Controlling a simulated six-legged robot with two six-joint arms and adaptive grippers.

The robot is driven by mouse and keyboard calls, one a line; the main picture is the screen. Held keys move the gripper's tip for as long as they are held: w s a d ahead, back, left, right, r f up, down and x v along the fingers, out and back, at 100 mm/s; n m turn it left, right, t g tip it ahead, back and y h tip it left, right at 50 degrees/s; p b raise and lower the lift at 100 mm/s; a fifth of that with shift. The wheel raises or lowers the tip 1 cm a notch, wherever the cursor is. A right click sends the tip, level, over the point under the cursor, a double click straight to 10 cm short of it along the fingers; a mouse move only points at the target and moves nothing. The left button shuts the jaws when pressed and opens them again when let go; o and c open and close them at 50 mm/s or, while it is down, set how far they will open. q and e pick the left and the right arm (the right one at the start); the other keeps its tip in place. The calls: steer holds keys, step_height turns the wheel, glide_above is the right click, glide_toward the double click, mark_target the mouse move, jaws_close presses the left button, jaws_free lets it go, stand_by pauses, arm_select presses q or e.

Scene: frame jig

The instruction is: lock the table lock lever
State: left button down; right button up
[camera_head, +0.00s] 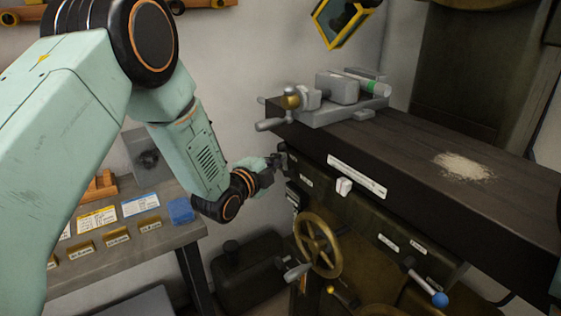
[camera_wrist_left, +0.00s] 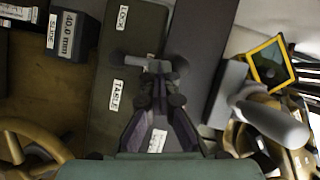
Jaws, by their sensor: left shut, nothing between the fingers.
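The table lock lever (camera_wrist_left: 133,57) is a dark bar on the machine's side panel in the wrist view, between a "LOCK" label (camera_wrist_left: 122,18) and a "TABLE" label (camera_wrist_left: 116,95). It lies roughly crosswise in that picture. My left gripper (camera_wrist_left: 158,70) is shut and empty, its fingertips right at the lever and covering part of it. I cannot tell whether they touch. In the head view, my left gripper (camera_head: 271,164) is at the left end of the machine table (camera_head: 410,150), just below its edge; the lever is hard to make out there. My right gripper is not in view.
A grey vise (camera_head: 335,92) with a handle sits on the table. A brass handwheel (camera_head: 318,245) and a blue-knobbed lever (camera_head: 427,288) are lower on the machine. A side bench (camera_head: 150,255) holds labelled trays and a blue block (camera_head: 181,211).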

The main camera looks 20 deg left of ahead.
arm_select(q)
steer(key=shift+w+a+f+n+g+h+p, duration=0.1)
steer(key=shift+w+a+n+g+h+p, duration=0.35)
steer(key=shift+n+p, duration=0.45)
steer(key=shift+w+a+f+n+g+h+p, duration=0.15)
steer(key=shift+w+a+n+g+p, duration=0.25)
steer(key=shift+a+n+g+p, duration=0.45)
steer(key=shift+w+a+r+n+g+h+p, duration=0.1)
steer(key=shift+w+a+n+g+h+p, duration=0.25)
steer(key=shift+n+p, duration=0.55)
steer(key=shift+w+f+n, duration=0.15)
steer(key=shift+n, duration=0.2)
steer(key=shift+w+a+f+n+g+h, duration=0.15)
steer(key=shift+a+f+n+g+h, duration=0.15)
steer(key=shift+n+g, duration=0.25)
steer(key=shift+w+a+f, duration=0.3)
steer(key=shift+a, duration=0.05)
steer(key=shift+w+r+p, duration=0.1)
steer(key=shift+r+p, duration=0.05)
steer(key=shift+p, duration=0.15)
stand_by(0.8)
